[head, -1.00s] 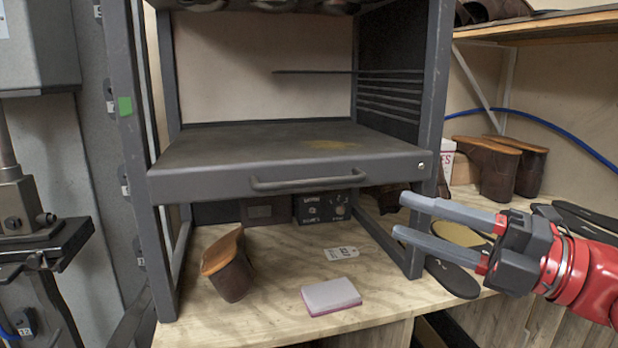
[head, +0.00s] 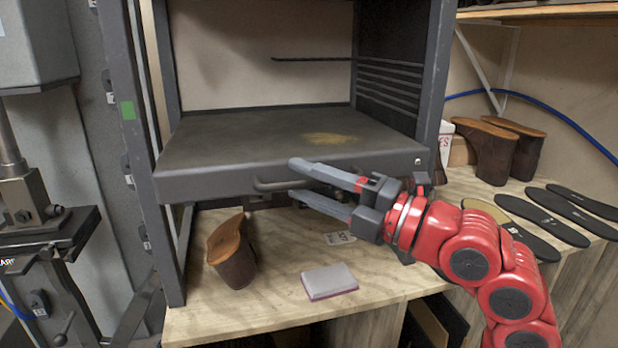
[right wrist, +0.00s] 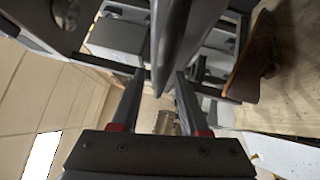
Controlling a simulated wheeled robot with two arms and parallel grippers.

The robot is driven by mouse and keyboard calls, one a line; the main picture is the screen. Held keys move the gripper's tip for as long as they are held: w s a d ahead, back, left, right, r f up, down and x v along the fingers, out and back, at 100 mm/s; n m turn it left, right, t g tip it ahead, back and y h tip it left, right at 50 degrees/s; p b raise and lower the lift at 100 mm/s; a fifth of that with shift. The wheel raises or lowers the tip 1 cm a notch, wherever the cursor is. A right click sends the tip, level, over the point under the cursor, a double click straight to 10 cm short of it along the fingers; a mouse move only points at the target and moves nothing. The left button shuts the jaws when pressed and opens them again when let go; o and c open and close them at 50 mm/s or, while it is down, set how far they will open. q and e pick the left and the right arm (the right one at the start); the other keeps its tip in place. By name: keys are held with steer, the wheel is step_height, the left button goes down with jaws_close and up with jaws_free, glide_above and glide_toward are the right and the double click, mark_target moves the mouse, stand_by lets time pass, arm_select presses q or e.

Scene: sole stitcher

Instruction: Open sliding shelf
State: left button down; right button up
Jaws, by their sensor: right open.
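The sliding shelf (head: 230,140) is a dark grey metal tray in a grey frame. Its front panel carries a bar handle (head: 268,185), whose right part is hidden behind my right gripper (head: 293,178). The right gripper is open, with one finger above the other. Its fingertips are at the handle in the head view, but I cannot tell whether they touch it. In the right wrist view both fingers (right wrist: 157,98) are apart, and dark grey metal shows between and beyond them. My left gripper is not in view.
Below the shelf, a brown shoe piece (head: 232,252) and a pinkish-white block (head: 330,281) sit on the wooden bench (head: 210,318). Black soles (head: 557,212) and brown shoe pieces (head: 497,150) are at the right. A grey machine (head: 40,225) stands at the left.

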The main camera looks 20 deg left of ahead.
steer(key=shift+c, duration=0.3)
jaws_close()
stand_by(1.1)
